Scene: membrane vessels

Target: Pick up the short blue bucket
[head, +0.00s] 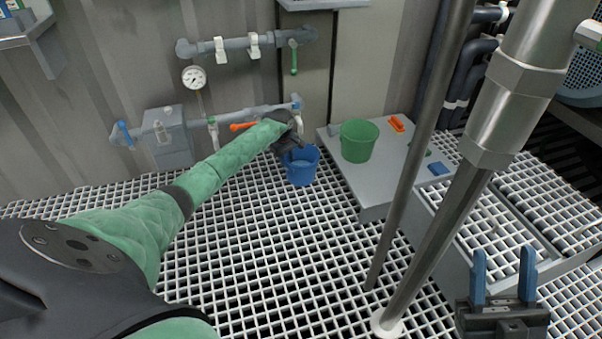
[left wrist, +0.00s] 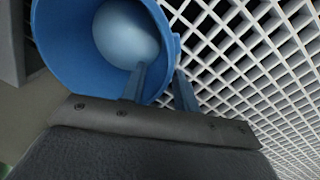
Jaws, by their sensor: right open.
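The short blue bucket (head: 301,168) stands on the white grating floor below the wall pipes. My left gripper (head: 289,149) is at its rim, and my arm hides part of that rim. In the left wrist view the bucket's blue wall (left wrist: 62,55) and pale inside are close up. One finger of my left gripper (left wrist: 160,88) is over the opening and the other is outside the wall. Whether they press on the wall cannot be told. My right gripper (head: 502,274) is open and empty at the lower right, far from the bucket.
A green bucket (head: 359,142) stands on a grey platform (head: 378,196) right of the blue bucket. Metal poles (head: 424,130) rise between the platform and my right gripper. Wall pipes with valves and a gauge (head: 194,77) are behind. The grating in front is clear.

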